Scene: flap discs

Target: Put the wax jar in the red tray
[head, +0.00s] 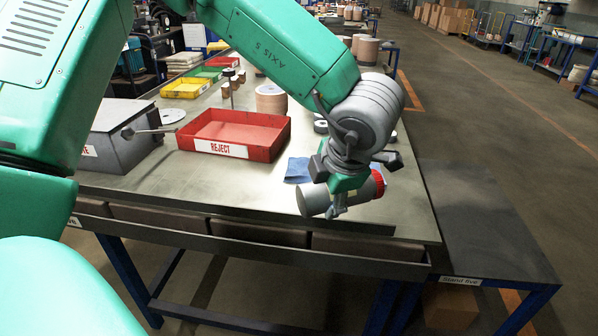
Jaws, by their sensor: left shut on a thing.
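My left gripper (338,204) is shut on a grey cylinder with a red ribbed end, which looks like the wax jar (314,202). The jar lies on its side in the grip, near the front right of the workbench. The gripper hides its middle, and I cannot tell whether it touches the bench. The red tray (262,153), with a white "REJECT" label on its front, sits on the bench to the left of the jar. It looks empty. My right gripper is not in view.
A grey box with a lever (122,138) stands left of the tray. A blue cloth (297,170) lies just behind the jar. A tan disc stack (270,100) stands behind the tray, with yellow (185,88) and green (207,73) trays farther back. Bare bench lies in front of the tray.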

